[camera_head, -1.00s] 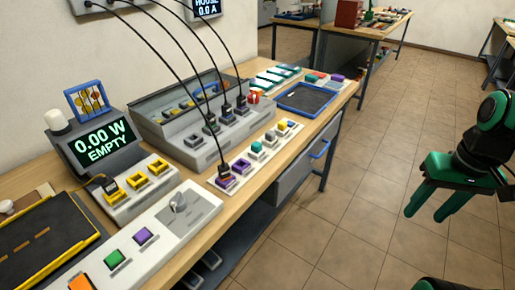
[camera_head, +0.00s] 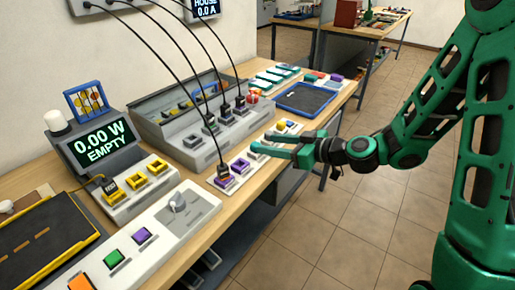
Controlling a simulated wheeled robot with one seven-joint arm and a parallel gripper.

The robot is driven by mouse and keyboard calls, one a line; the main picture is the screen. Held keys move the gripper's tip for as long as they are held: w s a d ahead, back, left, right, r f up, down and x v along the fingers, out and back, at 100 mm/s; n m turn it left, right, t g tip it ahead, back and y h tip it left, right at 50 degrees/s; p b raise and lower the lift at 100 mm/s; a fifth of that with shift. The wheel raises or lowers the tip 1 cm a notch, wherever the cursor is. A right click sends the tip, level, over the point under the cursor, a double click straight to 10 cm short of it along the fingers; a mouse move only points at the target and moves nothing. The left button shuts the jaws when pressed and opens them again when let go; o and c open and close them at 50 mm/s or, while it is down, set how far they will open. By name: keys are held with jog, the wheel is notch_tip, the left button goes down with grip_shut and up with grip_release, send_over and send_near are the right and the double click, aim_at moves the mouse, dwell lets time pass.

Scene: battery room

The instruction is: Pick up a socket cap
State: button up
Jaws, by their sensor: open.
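A white strip (camera_head: 232,185) at the bench's front edge carries small coloured sockets and pieces that look like socket caps. A black-cabled plug stands in its near purple socket, and an open purple socket (camera_head: 240,166) sits beside it. My green gripper (camera_head: 259,142) is open, reaching in from the right over the strip's middle. Its fingers cover the teal pieces there. I cannot tell whether it touches one; nothing is visibly held.
A grey socket box (camera_head: 205,150) with cabled plugs stands behind the strip. A blue-rimmed tray (camera_head: 330,103) lies on the bench beyond the gripper. A white panel (camera_head: 195,222) with coloured buttons is nearer. The tiled floor (camera_head: 340,235) at right is clear.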

aim_at(252, 143)
jog(key=shift+w+a, duration=0.25)
jog(key=shift+a, duration=0.05)
jog(key=x, duration=0.5)
jog(key=shift+w+d, duration=0.1)
jog(key=x, duration=0.2)
jog(key=f+x, duration=0.1)
jog(key=x, duration=0.1)
jog(key=shift+w+a+f, duration=0.1)
jog(key=shift+w+a, duration=0.15)
jog(key=shift+a, duration=0.15)
jog(key=c, duration=1.1)
